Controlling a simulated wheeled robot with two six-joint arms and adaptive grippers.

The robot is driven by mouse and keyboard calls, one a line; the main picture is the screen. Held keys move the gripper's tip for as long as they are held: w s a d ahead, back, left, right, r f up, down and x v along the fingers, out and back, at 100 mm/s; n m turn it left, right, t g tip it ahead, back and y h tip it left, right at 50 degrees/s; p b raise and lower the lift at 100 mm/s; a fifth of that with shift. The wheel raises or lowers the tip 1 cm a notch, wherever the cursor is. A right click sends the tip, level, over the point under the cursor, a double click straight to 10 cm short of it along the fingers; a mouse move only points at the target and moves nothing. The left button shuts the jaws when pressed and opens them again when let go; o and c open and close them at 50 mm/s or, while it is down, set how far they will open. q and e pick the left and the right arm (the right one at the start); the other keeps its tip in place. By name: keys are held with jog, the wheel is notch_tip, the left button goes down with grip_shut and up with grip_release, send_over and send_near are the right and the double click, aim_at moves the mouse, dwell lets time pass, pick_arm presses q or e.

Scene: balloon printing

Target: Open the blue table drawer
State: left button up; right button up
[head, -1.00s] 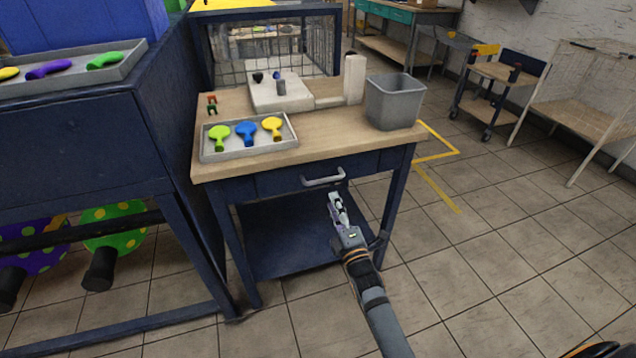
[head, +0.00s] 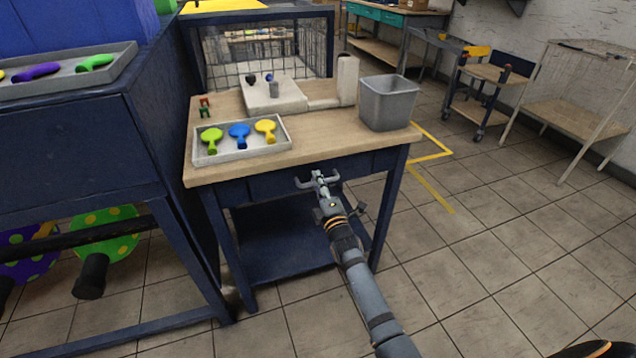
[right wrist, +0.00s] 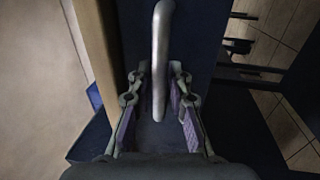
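The blue table drawer (head: 270,186) is under the wooden top of a small blue table and looks shut. Its grey bar handle (head: 303,183) is on the drawer front. My right gripper (head: 319,177) is at the handle. In the right wrist view the handle (right wrist: 160,60) runs between the two fingers of my right gripper (right wrist: 159,92). The fingers are open, with a gap on both sides of the bar. My left gripper is not in view.
The wooden tabletop (head: 330,143) holds a tray (head: 283,146) with three balloons, a white device (head: 275,97) and a grey bin (head: 390,103). A larger blue table (head: 70,140) stands close on the left.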

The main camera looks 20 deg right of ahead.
grip_shut()
dwell(0.3)
